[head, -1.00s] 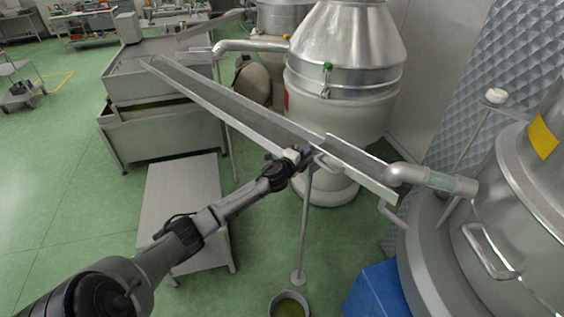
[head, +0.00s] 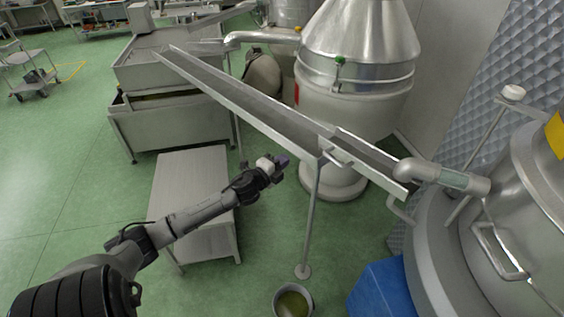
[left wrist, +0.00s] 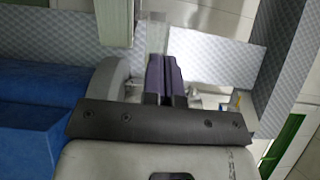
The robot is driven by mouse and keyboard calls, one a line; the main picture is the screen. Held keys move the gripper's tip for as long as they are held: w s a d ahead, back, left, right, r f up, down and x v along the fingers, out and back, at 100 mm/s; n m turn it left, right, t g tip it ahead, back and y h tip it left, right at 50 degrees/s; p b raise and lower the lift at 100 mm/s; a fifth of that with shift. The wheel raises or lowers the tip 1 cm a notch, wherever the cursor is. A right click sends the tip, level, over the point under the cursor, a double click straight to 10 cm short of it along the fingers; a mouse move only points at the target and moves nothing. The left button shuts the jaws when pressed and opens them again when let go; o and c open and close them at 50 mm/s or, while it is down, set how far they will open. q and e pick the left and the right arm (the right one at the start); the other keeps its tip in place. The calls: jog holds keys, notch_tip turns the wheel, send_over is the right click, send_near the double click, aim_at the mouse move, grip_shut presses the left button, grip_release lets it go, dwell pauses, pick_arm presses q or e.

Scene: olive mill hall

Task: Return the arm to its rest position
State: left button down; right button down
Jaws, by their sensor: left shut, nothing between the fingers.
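My left arm comes in from the lower left of the head view. Its gripper (head: 282,160) is in the air to the left of the metal chute (head: 250,103), apart from it. In the left wrist view the two dark purple fingers (left wrist: 164,76) lie side by side, shut, with nothing between them. My right gripper is in neither view.
A low metal table (head: 190,185) stands under my left arm. The chute's support post (head: 311,220) is right of the gripper. A bucket of greenish liquid (head: 293,301) and a blue box (head: 383,290) stand on the floor. A large steel vessel (head: 358,75) stands behind the chute.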

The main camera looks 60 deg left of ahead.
pick_arm(q)
jog(key=shift+s, duration=0.1)
dwell(0.7)
jog(key=s+a+f+n+g+y, duration=0.1)
jog(key=s+a+n+g+y, duration=0.1)
jog(key=a+n+g+y, duration=0.3)
jog(key=s+d+f+n+g+h+p, duration=0.1)
jog(key=s+d+n+g+h+p, duration=0.1)
jog(key=s+d, duration=0.6)
jog(key=s+d+f+n+g+h+p, duration=0.2)
jog(key=s+d, duration=0.7)
jog(key=d, duration=1)
jog(key=s+d+f+n+g+h+p, duration=0.2)
jog(key=s+d, duration=0.7)
jog(key=d, duration=0.5)
jog(key=n+g+h+p, duration=0.1)
jog(key=g+h+p, duration=0.1)
jog(key=h+p, duration=0.1)
jog(key=shift+f+n+g+h, duration=0.15)
jog(key=shift+n+g+h, duration=0.15)
jog(key=shift+h, duration=0.4)
